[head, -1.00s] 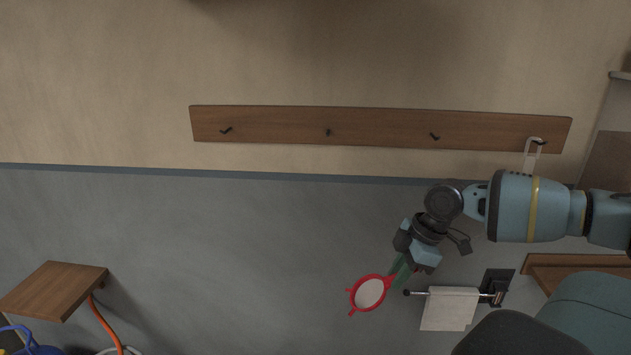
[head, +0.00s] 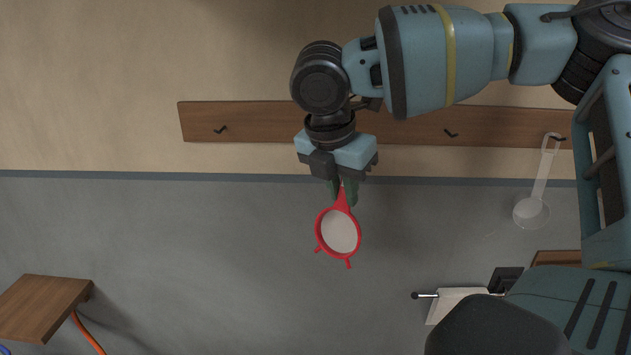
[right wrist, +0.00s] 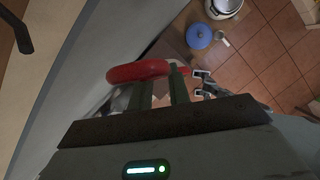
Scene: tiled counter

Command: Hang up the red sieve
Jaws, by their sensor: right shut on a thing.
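The red sieve (head: 340,232) hangs below my right gripper (head: 343,190), its round pale mesh facing the head camera. My right gripper points down and is shut on the sieve's handle, just below the wooden hook rail (head: 240,122). The rail has small black hooks (head: 220,129), one at the left and one right of my arm (head: 451,133). My wrist covers the middle of the rail. My left gripper is not seen in the head view.
A white ladle or scoop (head: 534,208) hangs from the rail's right hook. A towel on a bar (head: 458,300) is below it. A wooden shelf (head: 45,305) with an orange cable is at lower left. The wall left of the sieve is clear.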

